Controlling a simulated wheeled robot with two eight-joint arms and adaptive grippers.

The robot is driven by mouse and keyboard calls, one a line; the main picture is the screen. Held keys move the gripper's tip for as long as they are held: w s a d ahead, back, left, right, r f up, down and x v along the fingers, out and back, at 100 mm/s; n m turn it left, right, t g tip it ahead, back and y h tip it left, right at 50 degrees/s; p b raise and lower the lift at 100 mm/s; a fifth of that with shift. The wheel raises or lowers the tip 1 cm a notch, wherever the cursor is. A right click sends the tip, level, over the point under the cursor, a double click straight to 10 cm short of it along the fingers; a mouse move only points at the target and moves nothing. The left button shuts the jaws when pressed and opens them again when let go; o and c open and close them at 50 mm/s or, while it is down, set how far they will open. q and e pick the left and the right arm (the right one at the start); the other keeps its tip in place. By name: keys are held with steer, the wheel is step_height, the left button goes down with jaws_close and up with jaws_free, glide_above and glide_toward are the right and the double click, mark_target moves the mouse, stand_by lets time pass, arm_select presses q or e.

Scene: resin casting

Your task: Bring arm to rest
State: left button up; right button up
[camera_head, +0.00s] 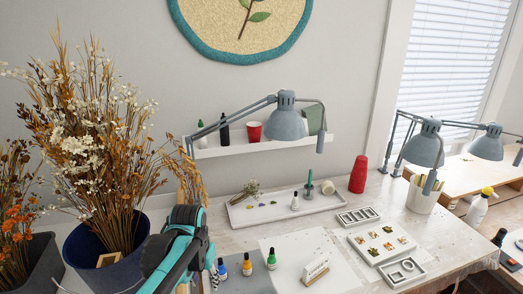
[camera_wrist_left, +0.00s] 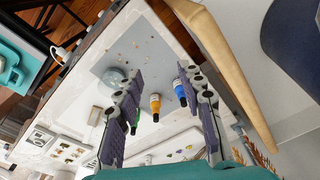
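My left arm, teal and dark grey, comes in at the lower left of the head view. Its gripper (camera_head: 207,278) points down over the table (camera_head: 440,236), left of the small bottles. In the left wrist view the two fingers of my left gripper (camera_wrist_left: 163,80) stand wide apart with nothing held between them. A blue bottle (camera_wrist_left: 180,90), a yellow-orange bottle (camera_wrist_left: 155,107) and a green bottle (camera_wrist_left: 135,124) show on the table beyond the fingers. My right gripper is in neither view.
A dark blue pot (camera_head: 120,268) of dried flowers stands close left of the arm. A white tray (camera_head: 270,216), small molds (camera_head: 358,217), a white card holder (camera_head: 316,270) and a red cup stack (camera_head: 358,175) lie to the right. Grey lamps (camera_head: 285,122) reach over the table.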

arm_select(q)
steer(key=s+a+f+n+t+b, duration=0.1)
steer(key=s+f+t+b, duration=0.2)
steer(key=s, duration=0.4)
steer(key=s+a+f+n+t+b, duration=0.1)
steer(key=s+f+t+b, duration=0.2)
steer(key=s, duration=0.3)
steer(key=shift+s+f, duration=0.4)
steer(key=shift+f, duration=0.15)
stand_by(1.1)
